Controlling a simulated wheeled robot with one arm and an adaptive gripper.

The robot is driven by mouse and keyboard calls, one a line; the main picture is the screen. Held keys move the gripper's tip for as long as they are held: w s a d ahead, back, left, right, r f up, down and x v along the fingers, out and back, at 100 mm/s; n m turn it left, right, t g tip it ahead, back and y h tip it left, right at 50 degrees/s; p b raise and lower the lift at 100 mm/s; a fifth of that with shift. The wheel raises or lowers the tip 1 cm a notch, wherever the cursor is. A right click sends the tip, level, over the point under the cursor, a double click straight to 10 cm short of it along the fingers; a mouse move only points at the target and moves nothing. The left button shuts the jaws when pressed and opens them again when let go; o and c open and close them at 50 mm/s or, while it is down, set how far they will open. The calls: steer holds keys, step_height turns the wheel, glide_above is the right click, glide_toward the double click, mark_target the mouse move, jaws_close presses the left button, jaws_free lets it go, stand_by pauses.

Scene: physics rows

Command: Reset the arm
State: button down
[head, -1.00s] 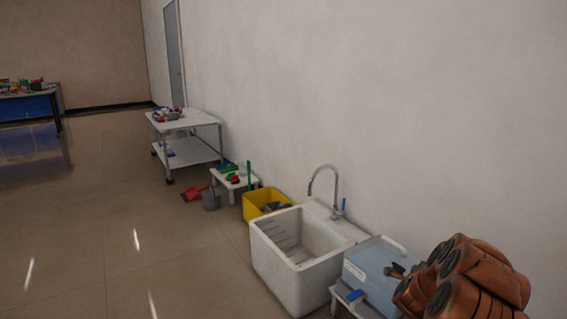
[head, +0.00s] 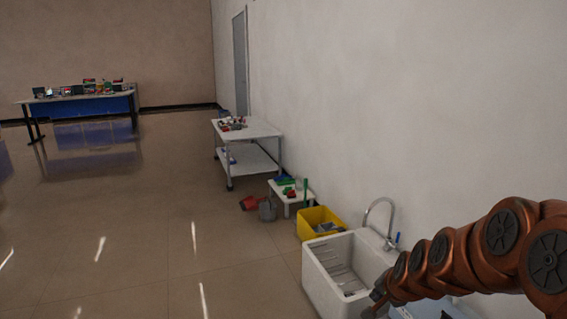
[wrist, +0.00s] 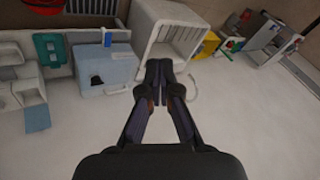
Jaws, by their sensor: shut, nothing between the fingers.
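My orange-brown arm reaches in from the right edge of the head view, with my dark gripper (head: 376,303) at its end, low in front of the white sink (head: 318,268). In the wrist view my gripper (wrist: 159,68) has its two fingers together with nothing between them. The sink also shows in the wrist view (wrist: 146,22), behind the fingertips and tilted in the picture. My gripper looks apart from it, but the exact gap cannot be told.
A light-blue box (wrist: 103,72) is beside the sink. A yellow bin (head: 322,217), a low white stool (head: 286,196) and a white trolley (head: 257,131) line the wall. A table (head: 75,96) with several items stands far left. The floor at left is clear.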

steer(key=s+a+r+n+g+p, duration=0.1)
steer(key=s+r+n+g+p, duration=0.2)
steer(key=s, duration=0.9)
steer(key=s+a+r+n+g+p, duration=0.2)
steer(key=s+r+p, duration=0.3)
steer(key=s+r, duration=0.3)
steer(key=s+a+r+n+g+h+p, duration=0.1)
steer(key=s+r, duration=0.5)
steer(key=s, duration=1)
steer(key=a+n+g+p, duration=0.1)
steer(key=n+g+p, duration=0.1)
steer(key=n+p, duration=0.1)
steer(key=shift+a+r+n+g, duration=0.15)
steer(key=shift+r+n+g, duration=0.15)
steer(key=shift+n+g, duration=0.1)
